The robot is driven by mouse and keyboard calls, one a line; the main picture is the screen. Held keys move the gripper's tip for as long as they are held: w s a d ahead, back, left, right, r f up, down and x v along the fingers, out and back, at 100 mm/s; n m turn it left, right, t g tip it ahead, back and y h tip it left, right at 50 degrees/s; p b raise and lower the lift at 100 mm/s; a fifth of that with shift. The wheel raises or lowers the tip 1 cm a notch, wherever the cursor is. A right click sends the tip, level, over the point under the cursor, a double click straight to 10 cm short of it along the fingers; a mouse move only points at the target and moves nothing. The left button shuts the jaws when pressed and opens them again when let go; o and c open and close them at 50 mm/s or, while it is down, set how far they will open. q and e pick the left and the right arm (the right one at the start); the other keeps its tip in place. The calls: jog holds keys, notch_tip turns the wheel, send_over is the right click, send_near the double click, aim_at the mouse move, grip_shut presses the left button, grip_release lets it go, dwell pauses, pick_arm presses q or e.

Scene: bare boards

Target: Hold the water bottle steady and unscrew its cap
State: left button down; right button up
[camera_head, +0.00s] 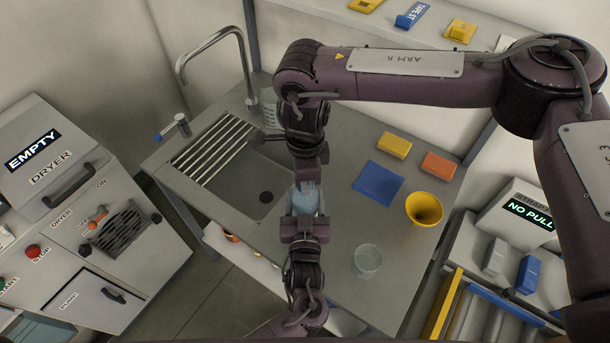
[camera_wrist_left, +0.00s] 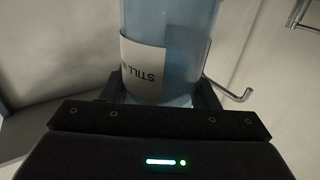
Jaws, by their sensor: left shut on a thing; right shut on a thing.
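The water bottle (camera_head: 306,203) is pale blue and clear, and is held over the front of the steel counter. The left wrist view shows its body (camera_wrist_left: 168,50) with a white label reading "STILL" upside down. My left gripper (camera_head: 305,219) is shut around the bottle's lower body. My right gripper (camera_head: 308,184) reaches down from above and is shut at the bottle's top end, where the cap is; its fingers hide the cap. Whether the cap has turned cannot be seen.
A sink (camera_head: 258,195) with a tall tap lies left of the bottle. A dryer (camera_head: 52,155) is far left.

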jog(key=n, duration=0.6)
jog(key=shift+w+r, duration=0.1)
jog(key=shift+r, duration=0.15)
dwell(0.3)
jog(key=shift+r, duration=0.9)
jog(key=shift+r, duration=0.1)
jog(key=shift+r, duration=1.95)
pick_arm(q)
jog(key=shift+c, duration=2.2)
grip_release()
